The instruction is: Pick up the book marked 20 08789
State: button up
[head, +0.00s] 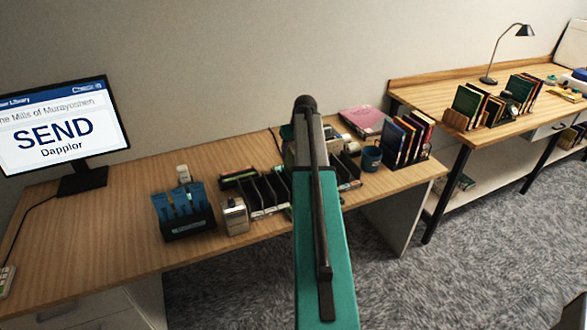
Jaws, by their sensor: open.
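Several upright books (396,141) with blue, orange, red and dark covers stand in a row at the right end of the near desk. A pink book or folder (361,119) lies flat behind them. More upright books stand on the right-hand table, in one group (467,103) and in another (523,88). No number 20 08789 can be read on any of them at this size. My teal and dark arm rises through the middle of the view and covers part of the desk. My gripper itself does not show.
The wooden desk (110,215) holds a monitor (60,130) reading "SEND Dapplor", a blue-filled holder (183,212), a metal box (235,217), dark dividers (262,192) and a blue mug (371,158). A lamp (497,55) stands on the right table. Grey carpet is open in front.

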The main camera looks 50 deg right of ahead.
jog(key=shift+c, duration=0.3)
grip_shut()
jog(key=shift+r, duration=0.15)
jog(key=shift+r+b, duration=1.45)
jog(key=shift+r, duration=3.45)
jog(key=shift+s, duration=0.15)
